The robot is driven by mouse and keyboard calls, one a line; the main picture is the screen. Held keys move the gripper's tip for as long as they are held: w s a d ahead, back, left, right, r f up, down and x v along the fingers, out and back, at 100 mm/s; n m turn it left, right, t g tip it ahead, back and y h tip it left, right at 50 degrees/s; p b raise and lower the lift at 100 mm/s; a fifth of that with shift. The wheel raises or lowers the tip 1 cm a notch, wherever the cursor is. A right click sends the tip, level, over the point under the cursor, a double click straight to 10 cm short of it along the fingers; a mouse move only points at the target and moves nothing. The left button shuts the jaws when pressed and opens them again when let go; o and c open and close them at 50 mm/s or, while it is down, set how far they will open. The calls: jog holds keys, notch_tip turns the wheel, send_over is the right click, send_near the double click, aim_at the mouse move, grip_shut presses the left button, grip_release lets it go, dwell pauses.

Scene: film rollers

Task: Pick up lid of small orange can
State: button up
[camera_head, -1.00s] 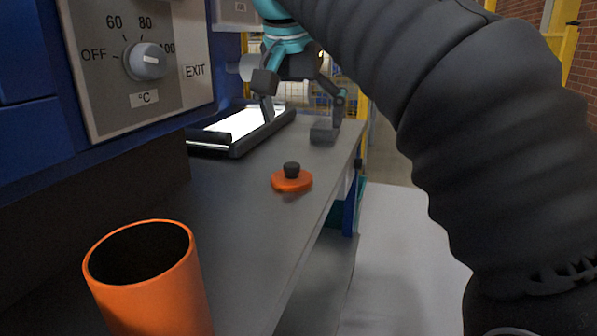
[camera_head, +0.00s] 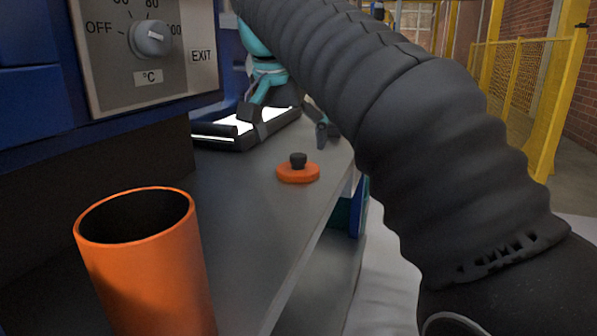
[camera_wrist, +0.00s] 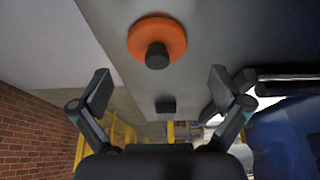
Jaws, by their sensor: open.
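The orange lid (camera_head: 298,174) with a black knob (camera_head: 298,159) lies flat on the grey shelf, knob up. It also shows in the wrist view as an orange disc (camera_wrist: 143,32), beyond the fingertips and roughly centred between them. An open orange can (camera_head: 150,270) stands upright at the near left, without a lid on it. My gripper (camera_head: 287,122) is behind the lid in the head view, fingers spread and empty. In the wrist view my gripper (camera_wrist: 160,88) is clearly open, with a gap between it and the lid.
A lit tray-like frame (camera_head: 240,130) with dark rollers lies on the shelf behind the lid. A blue machine with a dial panel (camera_head: 150,50) walls off the left. A small dark block (camera_wrist: 165,106) shows in the wrist view. The shelf's right edge is close to the lid.

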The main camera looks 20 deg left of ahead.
aim_at(298, 155)
jog(key=b+x, duration=0.1)
jog(key=x, duration=0.1)
jog(key=b+x, duration=0.1)
jog(key=x, duration=0.2)
jog(key=shift+w+d, duration=0.2)
jog(key=shift+w, duration=0.2)
jog(key=shift+r, duration=0.1)
